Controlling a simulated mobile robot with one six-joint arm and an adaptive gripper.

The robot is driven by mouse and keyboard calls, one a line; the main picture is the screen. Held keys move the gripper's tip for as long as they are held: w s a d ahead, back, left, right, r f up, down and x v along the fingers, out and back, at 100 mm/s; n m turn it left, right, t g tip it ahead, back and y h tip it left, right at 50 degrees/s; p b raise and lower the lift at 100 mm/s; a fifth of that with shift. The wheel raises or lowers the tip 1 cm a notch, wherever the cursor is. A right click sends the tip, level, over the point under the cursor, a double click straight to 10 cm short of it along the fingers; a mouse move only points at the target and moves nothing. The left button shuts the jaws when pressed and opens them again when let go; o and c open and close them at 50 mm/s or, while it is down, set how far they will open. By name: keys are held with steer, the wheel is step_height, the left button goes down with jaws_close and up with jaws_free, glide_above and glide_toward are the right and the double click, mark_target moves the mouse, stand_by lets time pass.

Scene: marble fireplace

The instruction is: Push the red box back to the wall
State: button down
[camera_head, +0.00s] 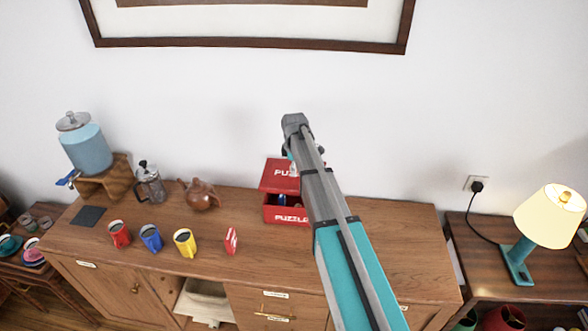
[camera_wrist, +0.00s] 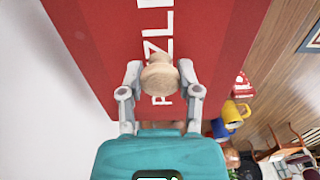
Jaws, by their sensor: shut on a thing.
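The red box (camera_head: 287,215), marked PUZZLE, stands on the wooden cabinet near the wall. Its red lid (camera_head: 279,176) is raised, and small blue and pale items show in the opening below it. In the wrist view the red lettered lid (camera_wrist: 100,45) fills the upper middle, with a round wooden knob (camera_wrist: 158,78) on it. My gripper (camera_wrist: 159,75) is shut on this knob, one finger on each side. In the head view my arm covers the right part of the box and most of the gripper.
A small red and white packet (camera_head: 231,241) lies in front of the box. Yellow (camera_head: 185,242), blue (camera_head: 151,238) and red mugs (camera_head: 119,234) stand left of it. A brown teapot (camera_head: 199,195) and a glass press (camera_head: 148,183) stand behind. The cabinet top (camera_head: 395,225) is clear at right.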

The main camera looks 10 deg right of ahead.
steer(key=shift+f+b, duration=2.85)
steer(key=shift+f, duration=0.3)
steer(key=shift+f+b, duration=1)
stand_by(0.8)
steer(key=shift+c, duration=1.1)
jaws_free()
steer(key=shift+r, duration=0.1)
steer(key=shift+r+p, duration=3.45)
steer(key=shift+p, duration=0.05)
